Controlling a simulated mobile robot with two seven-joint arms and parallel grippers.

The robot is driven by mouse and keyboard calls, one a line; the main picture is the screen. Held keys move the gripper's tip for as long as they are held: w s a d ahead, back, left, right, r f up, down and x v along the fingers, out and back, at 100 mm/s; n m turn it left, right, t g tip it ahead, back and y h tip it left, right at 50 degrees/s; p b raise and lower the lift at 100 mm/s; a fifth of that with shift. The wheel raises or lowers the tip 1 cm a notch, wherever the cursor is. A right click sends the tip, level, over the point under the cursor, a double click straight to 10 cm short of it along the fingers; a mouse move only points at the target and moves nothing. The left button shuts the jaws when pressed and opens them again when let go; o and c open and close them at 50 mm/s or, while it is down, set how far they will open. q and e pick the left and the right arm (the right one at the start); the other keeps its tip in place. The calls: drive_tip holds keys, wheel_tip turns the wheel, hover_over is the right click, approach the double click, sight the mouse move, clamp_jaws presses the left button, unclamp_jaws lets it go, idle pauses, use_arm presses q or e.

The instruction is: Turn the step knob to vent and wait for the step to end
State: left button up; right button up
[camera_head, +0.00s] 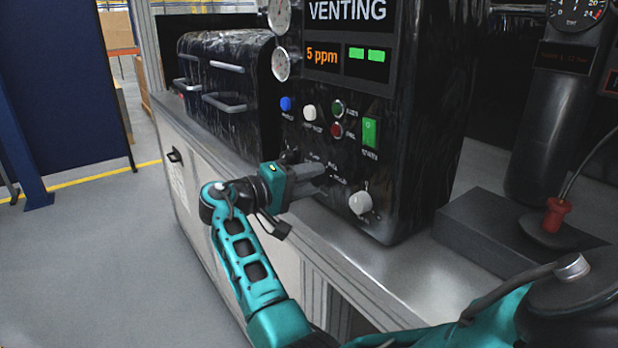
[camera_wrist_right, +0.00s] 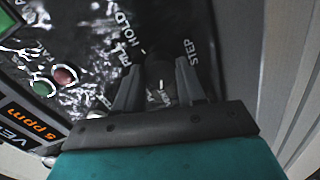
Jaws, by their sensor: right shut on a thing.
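The black control panel (camera_head: 318,145) reads "VENTING" on its top display (camera_head: 347,11), with "5 ppm" and two green bars below. My right gripper (camera_head: 322,172) reaches the lower panel and hides the step knob in the head view. In the right wrist view, the dark step knob (camera_wrist_right: 160,84) sits between the two fingers of this gripper (camera_wrist_right: 158,82), which are shut on it. Labels "STEP", "HOLD" and what seems to be "FILL" are printed around it. The knob's exact pointer direction is hard to read. My left gripper is not in view.
A white knob (camera_head: 360,202) is close right of the gripper. Blue (camera_head: 286,103), white (camera_head: 309,112), green and red (camera_head: 337,130) buttons and a lit green switch (camera_head: 370,131) are above. A black chamber with handles (camera_head: 225,85) stands left; a dark cylinder (camera_head: 545,130) stands right.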

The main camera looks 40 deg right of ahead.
drive_tip(key=o, duration=0.9)
drive_tip(key=shift+o, duration=0.8)
drive_tip(key=w+a+r+b, duration=0.1)
drive_tip(key=a+b, duration=0.1)
drive_tip(key=a, duration=1)
drive_tip(key=shift+w+a, duration=0.2)
drive_tip(key=shift+a, duration=0.2)
